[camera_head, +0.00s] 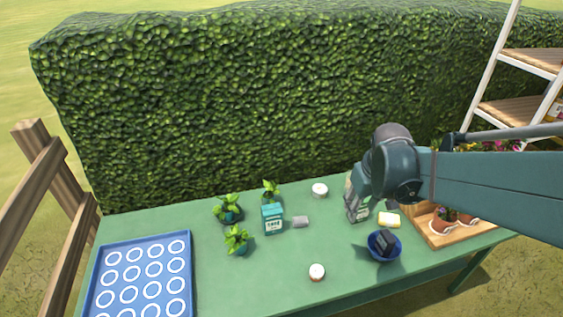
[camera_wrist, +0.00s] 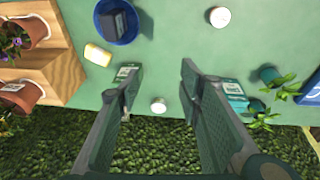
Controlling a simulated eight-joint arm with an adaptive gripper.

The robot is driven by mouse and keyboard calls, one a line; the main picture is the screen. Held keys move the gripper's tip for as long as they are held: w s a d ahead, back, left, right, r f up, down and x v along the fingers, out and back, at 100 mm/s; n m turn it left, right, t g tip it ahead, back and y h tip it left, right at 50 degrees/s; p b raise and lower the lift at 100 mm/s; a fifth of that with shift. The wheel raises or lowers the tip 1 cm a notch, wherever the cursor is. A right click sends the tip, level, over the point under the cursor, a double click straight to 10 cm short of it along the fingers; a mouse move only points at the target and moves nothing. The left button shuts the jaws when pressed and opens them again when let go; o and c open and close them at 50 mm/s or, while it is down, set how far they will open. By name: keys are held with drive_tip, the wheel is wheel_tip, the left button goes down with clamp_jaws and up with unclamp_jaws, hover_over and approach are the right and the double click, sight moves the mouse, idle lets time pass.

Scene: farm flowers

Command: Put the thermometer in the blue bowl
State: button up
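The blue bowl (camera_head: 372,251) stands on the right part of the green table; in the wrist view it is at the top left (camera_wrist: 101,27). A dark, boxy object (camera_head: 384,243) lies tilted inside the bowl. It may be the thermometer, but its face is too small to read. A small grey block (camera_head: 300,221) lies by the teal box; I cannot tell what it is. My gripper (camera_wrist: 160,78) is open, with nothing between its fingers. It is over the table beside the bowl, apart from it.
A yellow sponge-like block (camera_head: 389,220) lies by the bowl. A wooden tray (camera_head: 447,235) with flowerpots is at the right. A teal box (camera_head: 273,218), small potted plants (camera_head: 237,240) and white round items (camera_head: 317,271) stand mid-table. A blue ringed tray (camera_head: 140,275) is at the left.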

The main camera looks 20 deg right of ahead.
drive_tip(key=s+a+r+t, duration=0.2)
drive_tip(key=s+a+r, duration=0.1)
drive_tip(key=a, duration=0.6)
drive_tip(key=s+a+r+t+y, duration=0.1)
drive_tip(key=s+a+r, duration=0.3)
drive_tip(key=a, duration=0.4)
drive_tip(key=shift+s+a+r+t, duration=0.25)
drive_tip(key=shift+a+r+t, duration=0.15)
drive_tip(key=shift+r+t, duration=0.3)
